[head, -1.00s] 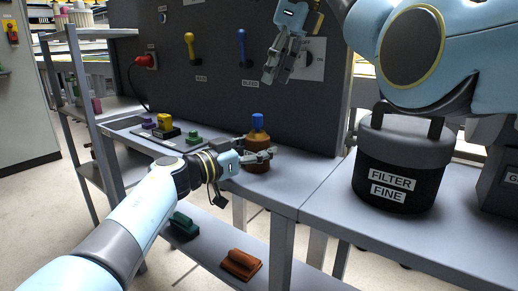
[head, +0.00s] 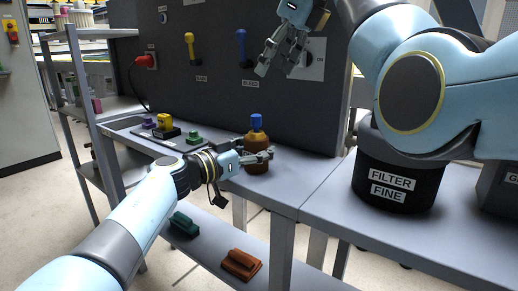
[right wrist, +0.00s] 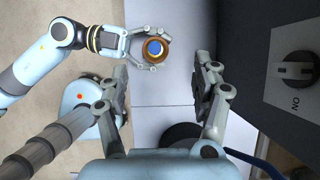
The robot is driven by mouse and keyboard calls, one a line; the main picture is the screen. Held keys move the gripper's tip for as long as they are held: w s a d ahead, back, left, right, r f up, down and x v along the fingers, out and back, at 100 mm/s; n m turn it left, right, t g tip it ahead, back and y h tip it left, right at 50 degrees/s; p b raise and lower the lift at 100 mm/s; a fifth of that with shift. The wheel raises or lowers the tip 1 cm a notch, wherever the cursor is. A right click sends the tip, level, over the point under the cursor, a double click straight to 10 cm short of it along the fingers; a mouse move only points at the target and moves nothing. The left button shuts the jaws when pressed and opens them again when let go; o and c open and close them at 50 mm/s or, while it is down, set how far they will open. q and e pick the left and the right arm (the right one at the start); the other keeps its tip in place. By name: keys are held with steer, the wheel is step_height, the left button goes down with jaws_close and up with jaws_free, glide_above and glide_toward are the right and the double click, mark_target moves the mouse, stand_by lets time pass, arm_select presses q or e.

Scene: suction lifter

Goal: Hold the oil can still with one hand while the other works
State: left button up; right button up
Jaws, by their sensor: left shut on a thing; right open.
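The oil can (head: 256,138) is a brown, rounded can with a blue cap. It stands upright on the grey bench near its front edge, and shows from above in the right wrist view (right wrist: 154,50). My left gripper (head: 262,157) is shut around the can's body, with its fingers at the sides. My right gripper (head: 281,58) is open and empty, high in front of the dark panel, above and to the right of the can. Its two fingers (right wrist: 160,95) frame the lower part of the right wrist view, with the can beyond them.
A dark panel (head: 220,95) stands behind the bench, with a yellow lever (head: 191,46), a blue lever (head: 241,48) and a knob. A black canister labelled FILTER FINE (head: 388,188) stands at the right. Coloured blocks lie at the left. The bench right of the can is clear.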

mark_target(257, 115)
steer(key=x, duration=0.3)
steer(key=s+x, duration=0.1)
steer(key=x, duration=0.6)
steer(key=shift+s+d+f, duration=0.2)
steer(key=shift+d+f, duration=0.05)
steer(key=shift+f, duration=0.25)
steer(key=shift+x, duration=0.8)
steer(key=shift+w+r, duration=0.1)
steer(key=c, duration=1.2)
steer(key=shift+d, duration=0.1)
steer(key=shift+c, duration=0.4)
steer(key=shift+o, duration=0.3)
steer(key=shift+w+d, duration=0.1)
steer(key=shift+d, duration=0.05)
